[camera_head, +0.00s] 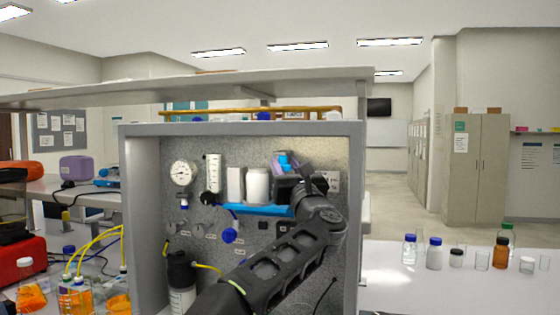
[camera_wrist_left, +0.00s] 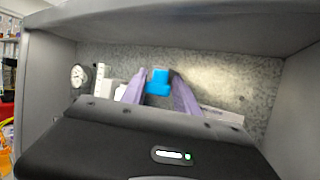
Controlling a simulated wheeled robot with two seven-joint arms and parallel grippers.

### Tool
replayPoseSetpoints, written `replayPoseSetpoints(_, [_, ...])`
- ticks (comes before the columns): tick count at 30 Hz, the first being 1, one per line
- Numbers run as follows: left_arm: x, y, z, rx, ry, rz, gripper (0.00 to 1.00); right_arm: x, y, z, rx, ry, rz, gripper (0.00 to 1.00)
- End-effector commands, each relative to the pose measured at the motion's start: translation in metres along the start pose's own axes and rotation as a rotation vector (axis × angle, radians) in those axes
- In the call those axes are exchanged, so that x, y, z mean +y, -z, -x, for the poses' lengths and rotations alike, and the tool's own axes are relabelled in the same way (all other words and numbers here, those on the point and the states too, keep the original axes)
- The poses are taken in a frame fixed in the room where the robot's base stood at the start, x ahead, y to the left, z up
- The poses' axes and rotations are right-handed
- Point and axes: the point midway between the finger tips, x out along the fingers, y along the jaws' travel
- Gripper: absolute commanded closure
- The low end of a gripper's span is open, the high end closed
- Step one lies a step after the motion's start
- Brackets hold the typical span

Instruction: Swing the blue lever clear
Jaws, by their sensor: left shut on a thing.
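The blue lever shows as a blue block in the left wrist view (camera_wrist_left: 158,81), between the purple fingers of my left gripper (camera_wrist_left: 160,84). In the head view, a small blue part of the lever (camera_head: 284,159) shows at the fingers of my left gripper (camera_head: 281,165), high on the right of the rig's speckled back panel. The gripper is shut on it. The black wrist and arm hide the parts around it. A blue horizontal bar (camera_head: 258,210) runs below two white cylinders; I cannot tell whether it joins the lever. My right gripper is not in view.
The grey cabinet frame (camera_head: 143,220) encloses the panel on its sides and top. A gauge (camera_head: 183,172), white cylinders (camera_head: 257,185) and a blue knob (camera_head: 230,235) sit left of my arm. Bottles (camera_head: 435,253) stand on the right bench.

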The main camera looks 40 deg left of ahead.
Motion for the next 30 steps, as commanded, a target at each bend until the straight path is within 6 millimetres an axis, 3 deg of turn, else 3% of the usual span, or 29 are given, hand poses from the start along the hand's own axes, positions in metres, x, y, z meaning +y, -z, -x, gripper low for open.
replayPoseSetpoints(12, [-0.015, -0.002, -0.002, 0.000, -0.241, -0.098, 1.00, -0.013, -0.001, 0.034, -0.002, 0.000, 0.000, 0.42])
replayPoseSetpoints(29, [-0.016, -0.001, -0.002, -0.003, -0.280, -0.114, 1.00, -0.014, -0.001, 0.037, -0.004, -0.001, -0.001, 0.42])
replayPoseSetpoints(30, [-0.016, -0.001, -0.002, -0.003, -0.279, -0.114, 0.60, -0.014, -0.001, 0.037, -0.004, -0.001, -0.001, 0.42])
